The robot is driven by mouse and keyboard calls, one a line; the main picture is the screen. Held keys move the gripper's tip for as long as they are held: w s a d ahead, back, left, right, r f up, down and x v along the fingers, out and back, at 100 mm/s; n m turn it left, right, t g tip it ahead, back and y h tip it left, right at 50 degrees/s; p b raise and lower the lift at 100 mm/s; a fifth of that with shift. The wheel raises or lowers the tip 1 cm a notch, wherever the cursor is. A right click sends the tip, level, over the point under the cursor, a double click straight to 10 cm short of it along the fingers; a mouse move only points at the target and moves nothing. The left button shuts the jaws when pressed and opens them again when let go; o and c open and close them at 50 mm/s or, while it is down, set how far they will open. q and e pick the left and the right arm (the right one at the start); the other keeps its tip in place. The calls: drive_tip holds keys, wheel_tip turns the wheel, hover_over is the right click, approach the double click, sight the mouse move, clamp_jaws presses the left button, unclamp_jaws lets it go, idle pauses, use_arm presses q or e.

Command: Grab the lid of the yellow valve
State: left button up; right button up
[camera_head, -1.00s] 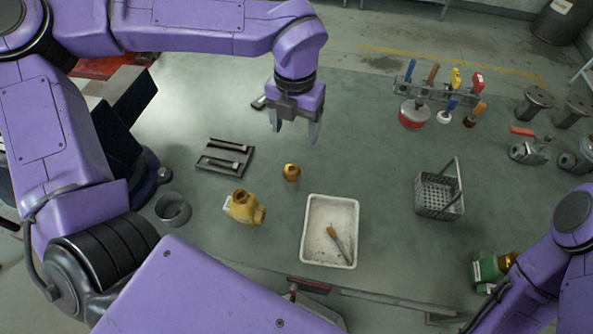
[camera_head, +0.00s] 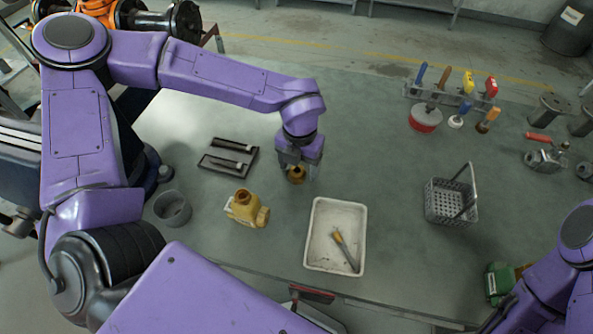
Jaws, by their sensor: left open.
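The yellow valve body (camera_head: 245,209) stands on the grey-green workbench, left of the white tray. Its brass-coloured lid (camera_head: 296,175) sits apart from it on the bench, up and to the right. My left gripper (camera_head: 297,170) points down over the lid, with its fingers open and near the lid's sides. The gripper partly hides the lid, and I cannot tell whether the fingers touch it. My right arm shows at the lower right, but its gripper is not clearly visible.
A white tray (camera_head: 313,262) with a brush (camera_head: 345,249) lies right of the valve. A grey basket (camera_head: 450,201) and a tool rack (camera_head: 449,93) stand right. The bench between tray and basket is clear.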

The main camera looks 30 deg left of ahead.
use_arm(q)
drive_tip(key=c, duration=1.2)
drive_tip(key=shift+o, duration=0.2)
drive_tip(key=shift+r, duration=0.1)
